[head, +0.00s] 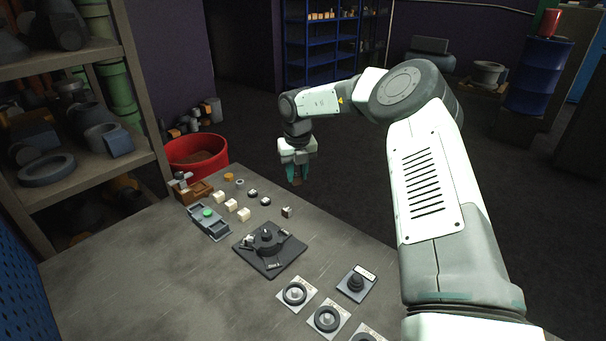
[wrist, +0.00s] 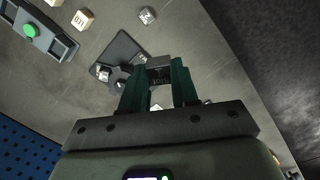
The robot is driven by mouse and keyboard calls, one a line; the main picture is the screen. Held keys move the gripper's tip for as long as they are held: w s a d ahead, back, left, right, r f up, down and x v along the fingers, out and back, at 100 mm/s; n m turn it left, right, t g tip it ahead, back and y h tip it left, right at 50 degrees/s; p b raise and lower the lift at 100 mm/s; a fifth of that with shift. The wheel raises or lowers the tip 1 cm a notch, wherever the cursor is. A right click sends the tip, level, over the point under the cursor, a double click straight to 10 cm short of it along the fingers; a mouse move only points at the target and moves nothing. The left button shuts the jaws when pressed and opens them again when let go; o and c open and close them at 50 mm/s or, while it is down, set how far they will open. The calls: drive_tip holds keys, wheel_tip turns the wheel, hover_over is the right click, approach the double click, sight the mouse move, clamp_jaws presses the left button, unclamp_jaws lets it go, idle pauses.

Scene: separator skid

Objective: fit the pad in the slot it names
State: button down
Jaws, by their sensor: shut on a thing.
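My gripper (head: 295,180) hangs beyond the table's far edge, pointing down. In the wrist view its green fingers (wrist: 158,90) are shut on a dark grey block (wrist: 159,73), which looks like the pad. Pale marks on the block's face are too small to read surely. A dark square plate (head: 262,262) with a round hub (head: 268,238) and several small blocks around it lies on the table. This plate also shows behind the held block in the wrist view (wrist: 122,48). I cannot read any slot names.
The grey table (head: 140,270) holds a grey unit (head: 217,226) with a green button (head: 208,212), several small pale blocks (head: 243,214), ring dials (head: 295,294) and a black knob on a plate (head: 356,283). A red tub (head: 197,150) and shelves stand beyond. The table's near left is clear.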

drive_tip(key=s+a+f, duration=0.4)
drive_tip(key=s, duration=0.3)
drive_tip(key=s+a+f, duration=0.4)
drive_tip(key=s+f, duration=0.1)
drive_tip(key=s, duration=0.3)
drive_tip(key=shift+n, duration=0.3)
drive_tip(key=shift+w+f, duration=0.1)
drive_tip(key=shift+f, duration=2.4)
drive_tip(key=shift+d+f, duration=0.1)
drive_tip(key=shift+f, duration=0.55)
drive_tip(key=shift+c, duration=2.3)
unclamp_jaws()
drive_tip(key=shift+r, duration=0.1)
wheel_tip(320, 180, up, 7)
